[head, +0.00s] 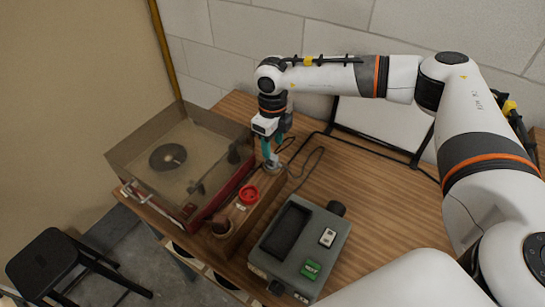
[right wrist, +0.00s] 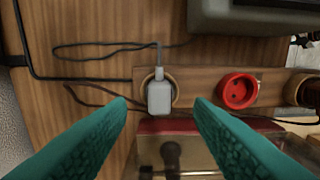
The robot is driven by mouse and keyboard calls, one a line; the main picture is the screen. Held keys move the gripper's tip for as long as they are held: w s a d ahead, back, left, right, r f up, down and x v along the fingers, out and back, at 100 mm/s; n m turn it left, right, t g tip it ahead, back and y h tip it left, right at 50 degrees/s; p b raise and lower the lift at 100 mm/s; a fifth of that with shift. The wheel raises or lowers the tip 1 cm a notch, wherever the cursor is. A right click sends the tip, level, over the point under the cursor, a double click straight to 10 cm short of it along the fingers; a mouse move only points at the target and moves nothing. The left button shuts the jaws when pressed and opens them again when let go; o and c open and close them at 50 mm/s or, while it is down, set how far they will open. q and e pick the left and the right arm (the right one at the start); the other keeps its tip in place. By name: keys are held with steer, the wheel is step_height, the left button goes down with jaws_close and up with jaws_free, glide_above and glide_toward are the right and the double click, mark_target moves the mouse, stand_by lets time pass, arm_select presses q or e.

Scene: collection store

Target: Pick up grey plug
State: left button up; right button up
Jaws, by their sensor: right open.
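The grey plug (right wrist: 159,95) sits at a round socket in a wooden strip (right wrist: 205,84), with a thin grey cord running up from it in the right wrist view. My right gripper (right wrist: 162,106) is open, its two teal fingers spread to either side of the plug and apart from it. In the head view the right gripper (head: 270,153) points down over the far end of the strip; the plug is hard to make out there. A red socket (right wrist: 238,91) is right of the plug in the wrist view. My left gripper is not in view.
A record player (head: 228,203) with a clear cover stands left of the strip. A grey-green device (head: 328,256) stands right of it on the wooden table (head: 372,208). A black frame (head: 375,146) leans at the wall. A black stool (head: 45,262) is lower left.

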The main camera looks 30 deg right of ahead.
mark_target(272, 155)
step_height(272, 155, down, 2)
steer(key=shift+w+f+p, duration=0.1)
steer(key=shift+f+p, duration=0.1)
steer(key=shift+p, duration=0.8)
step_height(272, 155, down, 2)
steer(key=shift+f+p, duration=0.2)
steer(key=shift+p, duration=0.2)
steer(key=shift+f, duration=0.5)
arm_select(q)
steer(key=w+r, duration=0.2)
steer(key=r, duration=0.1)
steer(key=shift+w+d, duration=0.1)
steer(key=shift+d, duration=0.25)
arm_select(e)
steer(key=c, duration=0.9)
